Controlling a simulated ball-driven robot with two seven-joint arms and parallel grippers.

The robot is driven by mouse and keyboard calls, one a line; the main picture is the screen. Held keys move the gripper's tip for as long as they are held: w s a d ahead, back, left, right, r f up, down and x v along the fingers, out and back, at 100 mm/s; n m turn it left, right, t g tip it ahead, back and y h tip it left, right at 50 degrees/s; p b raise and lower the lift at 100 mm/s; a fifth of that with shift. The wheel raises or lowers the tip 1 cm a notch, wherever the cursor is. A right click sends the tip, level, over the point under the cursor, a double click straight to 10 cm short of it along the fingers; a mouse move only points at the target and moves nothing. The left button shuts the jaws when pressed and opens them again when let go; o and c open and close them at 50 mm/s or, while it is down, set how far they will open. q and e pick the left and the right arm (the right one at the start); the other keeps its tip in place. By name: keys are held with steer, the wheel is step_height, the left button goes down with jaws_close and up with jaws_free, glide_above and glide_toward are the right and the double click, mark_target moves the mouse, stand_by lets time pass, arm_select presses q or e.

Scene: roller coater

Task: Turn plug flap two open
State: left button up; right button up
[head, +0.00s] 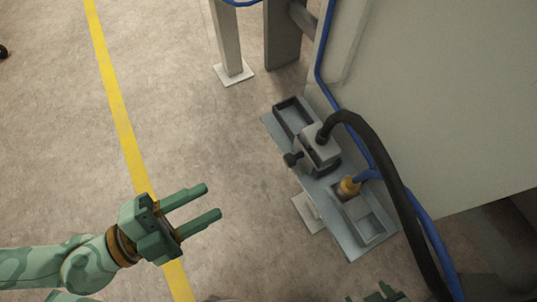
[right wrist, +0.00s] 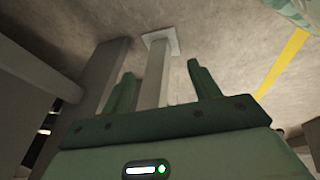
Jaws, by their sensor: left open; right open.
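A grey metal panel (head: 349,242) sticks out beside the large machine body in the head view. On it are a dark-rimmed rectangular frame (head: 292,117), a grey plug block (head: 318,149) with a black knob (head: 292,159) and a black cable, a brass fitting (head: 349,186) on a blue hose, and a pale rectangular recess (head: 367,228). I cannot tell which part is plug flap two or how it stands. My left gripper (head: 212,200) is open and empty, over the floor left of the panel. My right gripper (right wrist: 160,75) is open and empty; only its tip edge may show at the head view's bottom.
The machine body (head: 440,90) fills the right side. A thick black cable (head: 385,170) and a blue hose (head: 425,222) curve down past the panel. A post on a floor plate (head: 233,74) stands behind. The floor left of the panel is clear, with a yellow line (head: 116,100).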

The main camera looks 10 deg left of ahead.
arm_select(q)
glide_toward(287, 163)
steer(key=d, duration=0.1)
steer(key=p+x, duration=0.1)
steer(key=x, duration=0.2)
steer(key=p+x, duration=0.2)
steer(key=x, duration=0.2)
steer(key=shift+w+r, duration=0.2)
steer(key=shift+w, duration=0.25)
steer(key=shift+w+d+f, duration=0.1)
steer(key=shift+w+d, duration=0.1)
steer(key=shift+d, duration=0.1)
arm_select(e)
steer(key=shift+n+g+h, duration=0.4)
steer(key=shift+g+h, duration=0.3)
steer(key=shift+g, duration=0.2)
steer(key=s+d, duration=0.1)
steer(key=s+d+f, duration=0.1)
steer(key=s+d, duration=0.1)
steer(key=s, duration=0.1)
steer(key=shift+d+f, duration=0.3)
arm_select(q)
steer(key=shift+f, duration=0.1)
jaws_close()
